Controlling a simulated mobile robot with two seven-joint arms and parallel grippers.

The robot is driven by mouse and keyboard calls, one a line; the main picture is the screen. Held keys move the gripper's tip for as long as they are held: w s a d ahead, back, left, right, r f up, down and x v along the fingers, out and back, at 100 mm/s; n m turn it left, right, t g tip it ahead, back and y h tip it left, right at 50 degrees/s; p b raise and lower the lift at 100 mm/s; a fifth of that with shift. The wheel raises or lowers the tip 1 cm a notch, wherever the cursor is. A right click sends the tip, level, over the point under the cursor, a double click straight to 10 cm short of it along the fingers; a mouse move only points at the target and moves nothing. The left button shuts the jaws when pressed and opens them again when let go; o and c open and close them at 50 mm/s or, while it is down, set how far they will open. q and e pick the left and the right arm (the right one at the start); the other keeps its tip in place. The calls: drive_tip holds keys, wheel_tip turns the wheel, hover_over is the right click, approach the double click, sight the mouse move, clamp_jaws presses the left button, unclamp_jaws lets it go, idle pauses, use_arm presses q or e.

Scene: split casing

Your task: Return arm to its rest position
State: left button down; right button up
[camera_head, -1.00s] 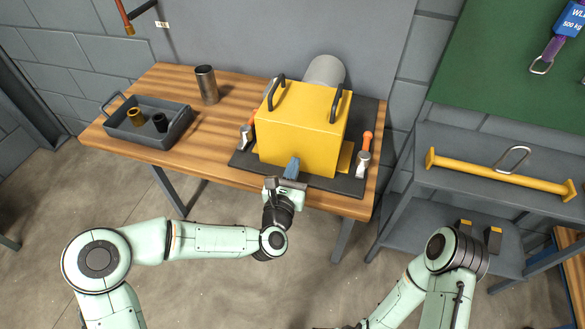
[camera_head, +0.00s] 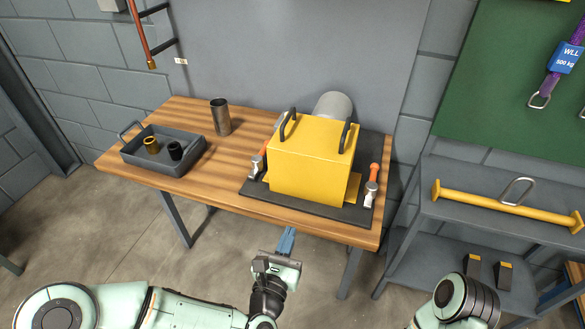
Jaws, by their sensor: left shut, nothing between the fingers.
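My left gripper (camera_head: 286,242) is shut and empty. It is in front of the workbench's front edge, below the yellow casing in the picture, and apart from it. My left arm comes in along the bottom left. My right arm shows only in part at the bottom right, and its gripper is out of the picture. The yellow casing (camera_head: 312,163) with two dark handles stands closed on a dark mat (camera_head: 300,207) on the wooden workbench (camera_head: 215,179).
Toggle clamps with orange grips, such as the right one (camera_head: 372,184), flank the casing. A grey tray (camera_head: 133,158) with two bushings and a metal cylinder (camera_head: 220,117) stand on the left. A grey shelf (camera_head: 440,215) with a yellow bar (camera_head: 505,207) is at the right.

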use_arm(q)
drive_tip(key=s+a+f+m+g, duration=0.1)
drive_tip(key=s+f+m+g, duration=0.15)
drive_tip(key=f+m, duration=0.55)
drive_tip(key=s+a+f+m+g, duration=0.1)
drive_tip(key=f+m+g, duration=0.25)
drive_tip(key=f, duration=0.85)
drive_tip(key=s+a+f+m+g, duration=0.4)
drive_tip(key=s+f+m+g, duration=0.2)
drive_tip(key=s+f+m, duration=0.45)
drive_tip(key=s+a+f+m+g+y+p, duration=0.1)
drive_tip(key=s+a+f+m+g, duration=0.25)
drive_tip(key=s, duration=0.35)
drive_tip(key=s+a+f+m+g, duration=0.2)
drive_tip(key=s+f+m+g, duration=0.1)
drive_tip(key=s+f, duration=0.3)
wheel_tip(320, 180, up, 11)
drive_tip(key=p, duration=1.1)
drive_tip(key=shift+w+r, duration=0.2)
use_arm(e)
wheel_tip(320, 180, up, 12)
drive_tip(key=w, duration=0.1)
drive_tip(key=shift+f, duration=0.2)
use_arm(q)
drive_tip(key=shift+s+d, duration=0.1)
use_arm(e)
drive_tip(key=shift+s, duration=0.1)
drive_tip(key=shift+o, duration=0.4)
